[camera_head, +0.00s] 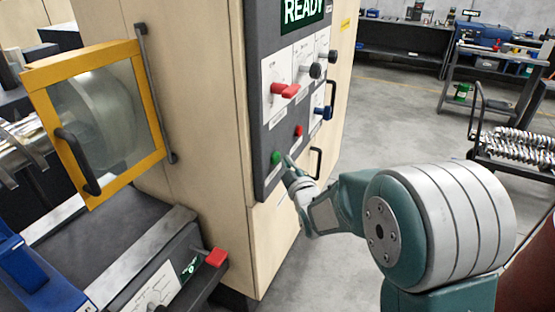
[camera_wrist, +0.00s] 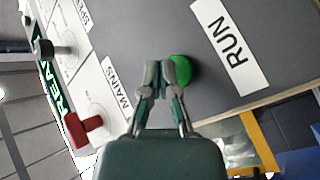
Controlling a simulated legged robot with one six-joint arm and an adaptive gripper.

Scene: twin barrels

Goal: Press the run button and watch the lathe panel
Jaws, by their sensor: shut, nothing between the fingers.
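The green run button (camera_head: 276,157) sits low on the dark lathe panel (camera_head: 261,128). In the wrist view the green button (camera_wrist: 181,70) lies beside a white RUN label (camera_wrist: 230,46). The display (camera_head: 302,10) at the panel's top reads READY in green. My gripper (camera_head: 288,162) is shut and empty, its tips close to the button. In the wrist view my gripper (camera_wrist: 160,68) partly covers the button's left edge. I cannot tell whether the tips touch it.
A red switch handle (camera_head: 285,89), black knobs (camera_head: 316,71), a small red button (camera_head: 298,130) and a blue handle (camera_head: 328,112) are on the panel. The yellow-framed door (camera_head: 95,120) stands at left. Open floor (camera_head: 385,125) lies right of the cabinet.

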